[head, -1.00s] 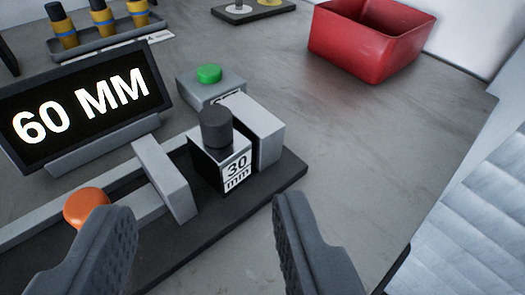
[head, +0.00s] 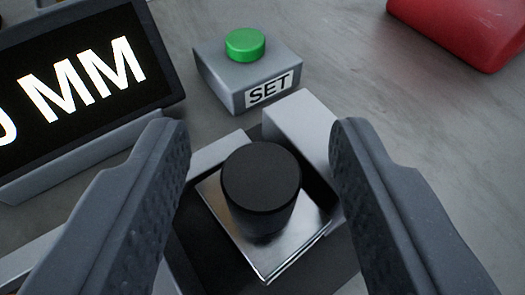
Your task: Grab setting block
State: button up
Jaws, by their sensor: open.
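The setting block (head: 285,248) is a shiny metal block with a black round knob (head: 262,185) on top. It sits on the dark base of the gauge, close to a grey stop block (head: 303,130) behind it. My gripper (head: 262,140) is open, with one finger on each side of the knob. A gap shows between the left finger and the knob, and another between the right finger and the knob. The block's front label is not visible from this angle.
A grey box marked SET (head: 248,80) with a green button (head: 245,44) stands just behind. A black display reading MM (head: 85,80) is at the left. A red bin (head: 460,30) is at the upper right. Bare table lies between box and bin.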

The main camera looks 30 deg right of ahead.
jog(key=shift+w+d+f, duration=0.15)
jog(key=shift+w+d, duration=0.05)
jog(key=shift+w, duration=0.05)
grip_shut()
